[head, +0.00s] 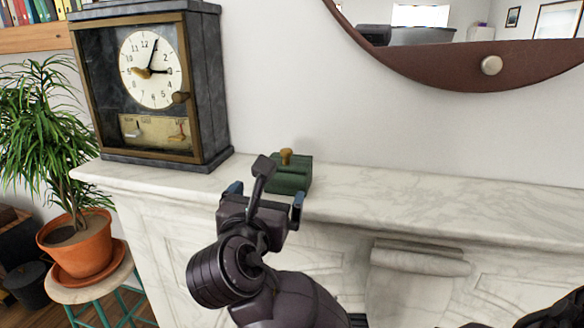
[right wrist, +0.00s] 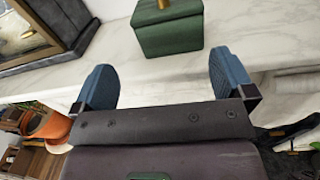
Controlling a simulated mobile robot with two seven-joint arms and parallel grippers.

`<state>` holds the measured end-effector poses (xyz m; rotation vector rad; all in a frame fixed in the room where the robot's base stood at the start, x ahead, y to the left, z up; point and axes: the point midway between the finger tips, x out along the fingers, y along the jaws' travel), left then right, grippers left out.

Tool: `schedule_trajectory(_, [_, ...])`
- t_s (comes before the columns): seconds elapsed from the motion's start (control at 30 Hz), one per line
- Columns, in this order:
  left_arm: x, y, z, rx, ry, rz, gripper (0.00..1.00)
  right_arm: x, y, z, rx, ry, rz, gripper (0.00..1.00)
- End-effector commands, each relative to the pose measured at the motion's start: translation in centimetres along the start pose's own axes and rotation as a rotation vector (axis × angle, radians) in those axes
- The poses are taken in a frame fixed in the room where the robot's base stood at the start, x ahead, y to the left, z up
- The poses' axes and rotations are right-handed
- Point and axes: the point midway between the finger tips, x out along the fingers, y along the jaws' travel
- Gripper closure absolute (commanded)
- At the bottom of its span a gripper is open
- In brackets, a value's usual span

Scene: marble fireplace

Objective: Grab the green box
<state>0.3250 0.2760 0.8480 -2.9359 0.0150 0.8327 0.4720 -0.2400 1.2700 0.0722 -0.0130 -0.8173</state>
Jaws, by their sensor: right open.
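The green box (head: 292,176) stands on the marble mantel, with a brass-coloured knob (head: 286,156) on its lid. In the head view my right gripper (head: 265,196) is in front of the mantel, and its wrist part hides the left side of the box. In the right wrist view the green box (right wrist: 168,30) sits ahead of the fingers, apart from them. My right gripper (right wrist: 165,80) is open and empty, its two blue fingers spread to either side of the box's line. My left gripper is not in view.
A dark clock (head: 150,80) stands on the mantel left of the box. The marble mantel (head: 420,208) is clear to the right. A round brown-framed mirror (head: 430,72) hangs above. A potted plant (head: 78,245) stands on a stool at the left.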

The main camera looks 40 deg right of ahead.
Motion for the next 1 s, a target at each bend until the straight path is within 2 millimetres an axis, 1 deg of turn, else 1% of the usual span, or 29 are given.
schedule_trajectory(0.03, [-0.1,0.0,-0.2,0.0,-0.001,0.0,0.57,-0.3,-0.1,0.9,-0.019,-0.009,-0.013,0.0])
schedule_trajectory(0.1, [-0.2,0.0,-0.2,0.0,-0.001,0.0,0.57,-0.5,-0.3,1.6,-0.046,-0.015,-0.031,0.0])
schedule_trajectory(0.17, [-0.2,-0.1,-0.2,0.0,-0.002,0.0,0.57,-0.6,-0.4,1.9,-0.06,-0.017,-0.041,0.0])
schedule_trajectory(0.23, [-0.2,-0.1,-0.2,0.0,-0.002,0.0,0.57,-0.2,-0.5,2.1,-0.07,-0.018,-0.049,0.0])
schedule_trajectory(0.5, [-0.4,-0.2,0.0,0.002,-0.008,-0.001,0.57,3.5,-0.7,2.1,-0.073,-0.019,-0.05,0.0])
schedule_trajectory(0.6, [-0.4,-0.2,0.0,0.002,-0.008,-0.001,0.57,4.4,-0.8,2.2,-0.07,-0.018,-0.048,0.0])
schedule_trajectory(0.77, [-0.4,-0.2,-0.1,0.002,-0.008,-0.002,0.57,5.2,-0.8,2.1,-0.071,-0.018,-0.048,0.0])
schedule_trajectory(0.87, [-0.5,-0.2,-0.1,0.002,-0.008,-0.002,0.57,6.3,-1.0,2.1,-0.071,-0.019,-0.049,0.0])
schedule_trajectory(1.0, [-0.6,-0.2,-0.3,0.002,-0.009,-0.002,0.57,8.3,-1.1,2.0,-0.071,-0.019,-0.049,0.0])
